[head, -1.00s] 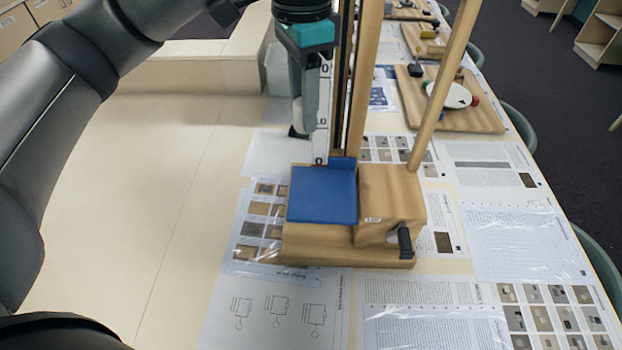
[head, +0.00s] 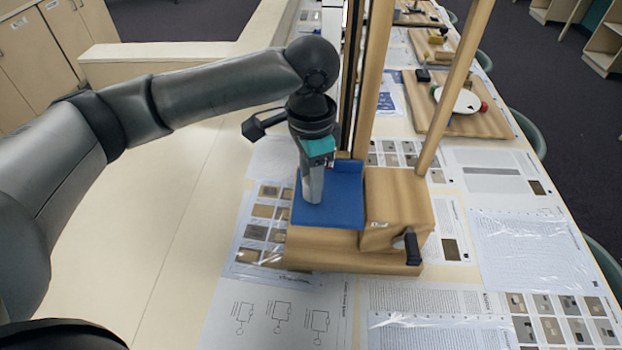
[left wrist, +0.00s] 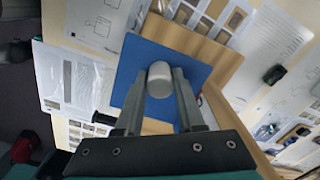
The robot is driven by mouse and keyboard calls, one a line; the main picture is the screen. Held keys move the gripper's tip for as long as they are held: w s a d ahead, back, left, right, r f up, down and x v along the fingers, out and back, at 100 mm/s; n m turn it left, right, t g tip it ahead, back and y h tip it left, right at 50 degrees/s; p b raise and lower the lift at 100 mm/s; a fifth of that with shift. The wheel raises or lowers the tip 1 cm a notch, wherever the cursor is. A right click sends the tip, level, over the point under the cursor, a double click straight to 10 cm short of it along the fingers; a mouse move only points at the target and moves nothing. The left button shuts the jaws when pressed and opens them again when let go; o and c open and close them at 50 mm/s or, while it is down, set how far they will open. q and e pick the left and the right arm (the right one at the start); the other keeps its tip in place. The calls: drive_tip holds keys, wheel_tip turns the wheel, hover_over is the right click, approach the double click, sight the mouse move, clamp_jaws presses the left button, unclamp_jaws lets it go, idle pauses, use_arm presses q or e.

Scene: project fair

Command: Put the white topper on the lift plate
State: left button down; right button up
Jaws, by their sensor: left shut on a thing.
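The lift plate (head: 338,207) is a blue square at the bottom of a wooden lift model, and it also shows in the left wrist view (left wrist: 138,58). My left gripper (head: 312,197) points down over the plate's left part. In the left wrist view my left gripper (left wrist: 160,98) is shut on the white topper (left wrist: 160,72), a small round white piece between the fingertips, over the blue plate. In the head view the topper is hidden by the gripper. I cannot tell whether the topper touches the plate. My right gripper is not in view.
Wooden posts (head: 366,80) rise just behind the plate. A wooden box (head: 395,207) with a black crank (head: 411,245) stands right of it. Printed sheets (head: 280,310) lie around the base. Another wooden model (head: 458,112) stands farther back. The table at left (head: 160,220) is clear.

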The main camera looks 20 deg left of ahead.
use_arm(q)
drive_tip(key=c, duration=0.5)
unclamp_jaws()
wheel_tip(320, 180, up, 12)
drive_tip(key=shift+r+p, duration=0.1)
drive_tip(key=shift+p, duration=0.2)
